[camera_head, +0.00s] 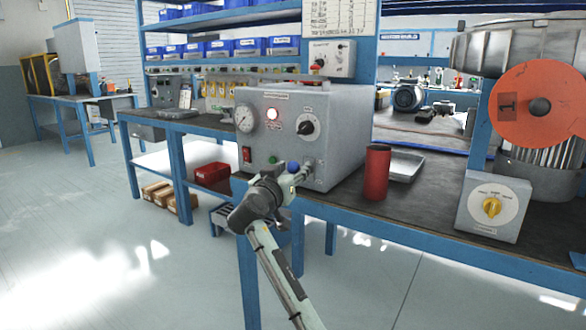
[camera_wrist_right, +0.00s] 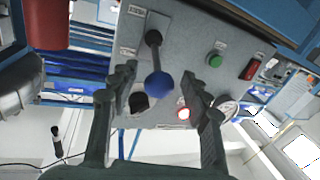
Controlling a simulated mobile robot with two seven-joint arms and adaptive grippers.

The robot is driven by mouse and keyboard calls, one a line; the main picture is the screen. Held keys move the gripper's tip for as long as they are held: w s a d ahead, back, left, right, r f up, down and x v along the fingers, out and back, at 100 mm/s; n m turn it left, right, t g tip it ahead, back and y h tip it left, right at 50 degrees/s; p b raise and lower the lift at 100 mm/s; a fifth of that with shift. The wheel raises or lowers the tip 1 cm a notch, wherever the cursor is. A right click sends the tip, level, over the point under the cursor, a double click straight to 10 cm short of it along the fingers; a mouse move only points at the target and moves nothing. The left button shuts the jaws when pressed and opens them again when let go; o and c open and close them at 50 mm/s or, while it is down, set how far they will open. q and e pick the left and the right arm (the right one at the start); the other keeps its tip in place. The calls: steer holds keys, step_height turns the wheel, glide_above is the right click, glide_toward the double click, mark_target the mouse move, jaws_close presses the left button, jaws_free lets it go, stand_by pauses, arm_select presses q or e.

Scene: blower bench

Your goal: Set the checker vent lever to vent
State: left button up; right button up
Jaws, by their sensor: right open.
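The checker is a grey box (camera_head: 343,110) on the bench with a gauge, a lit red lamp and a black knob. Its vent lever has a blue ball (camera_head: 293,167) low on the front face. In the right wrist view the blue ball (camera_wrist_right: 158,85) sits on a dark stem from a pivot on the panel. My right gripper (camera_head: 298,178) is at the lower front of the checker, by the lever. In the wrist view its open fingers (camera_wrist_right: 158,82) stand on either side of the ball; contact cannot be told. The lever labels are too small to read. My left gripper is not in view.
A red cylinder (camera_head: 376,172) stands just right of the checker, with a metal tray (camera_head: 404,166) behind it. Green button (camera_wrist_right: 215,61) and red switch (camera_wrist_right: 250,69) are near the lever.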

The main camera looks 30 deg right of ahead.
steer(key=shift+w+d, duration=0.1)
jaws_close()
stand_by(0.3)
